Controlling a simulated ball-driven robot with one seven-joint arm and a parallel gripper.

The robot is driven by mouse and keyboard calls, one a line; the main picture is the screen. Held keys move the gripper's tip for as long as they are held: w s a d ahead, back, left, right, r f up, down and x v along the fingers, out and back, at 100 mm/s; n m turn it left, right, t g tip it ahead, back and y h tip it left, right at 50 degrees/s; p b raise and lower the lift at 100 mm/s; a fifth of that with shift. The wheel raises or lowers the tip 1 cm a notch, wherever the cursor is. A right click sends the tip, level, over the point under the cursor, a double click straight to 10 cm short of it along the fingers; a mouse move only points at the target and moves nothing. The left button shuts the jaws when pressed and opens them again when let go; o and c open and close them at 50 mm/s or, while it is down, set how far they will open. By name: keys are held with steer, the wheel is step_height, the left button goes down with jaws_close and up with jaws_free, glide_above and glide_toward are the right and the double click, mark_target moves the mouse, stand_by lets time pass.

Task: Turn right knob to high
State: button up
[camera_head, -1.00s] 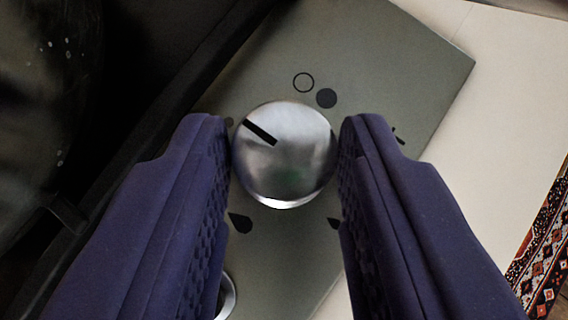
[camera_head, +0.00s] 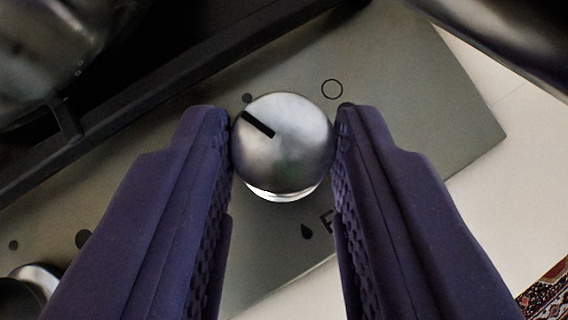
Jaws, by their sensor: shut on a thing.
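The knob (camera_head: 285,150) is a round, shiny silver dial with a black pointer line, in the middle of the view. Its line points to the upper left, toward a small dark dot on the panel. My gripper (camera_head: 284,140) has two purple, textured fingers, one on each side of the knob, shut on it. The knob sits on a grey-green control panel (camera_head: 420,110) with printed marks: an open circle above right and a drop shape with part of a letter below right. Other marks around the knob are hidden by the fingers.
A second silver knob (camera_head: 38,278) shows at the lower left, partly cut off. The dark cooktop edge (camera_head: 170,95) and a shiny rounded pot-like thing (camera_head: 50,50) are at the upper left. A pale surface (camera_head: 480,220) and a patterned rug (camera_head: 550,295) lie at the right.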

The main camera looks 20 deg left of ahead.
steer(key=o, duration=1)
steer(key=shift+o, duration=0.2)
steer(key=p+v, duration=0.3)
steer(key=v, duration=0.4)
steer(key=shift+s+r, duration=0.25)
steer(key=shift+s, duration=0.05)
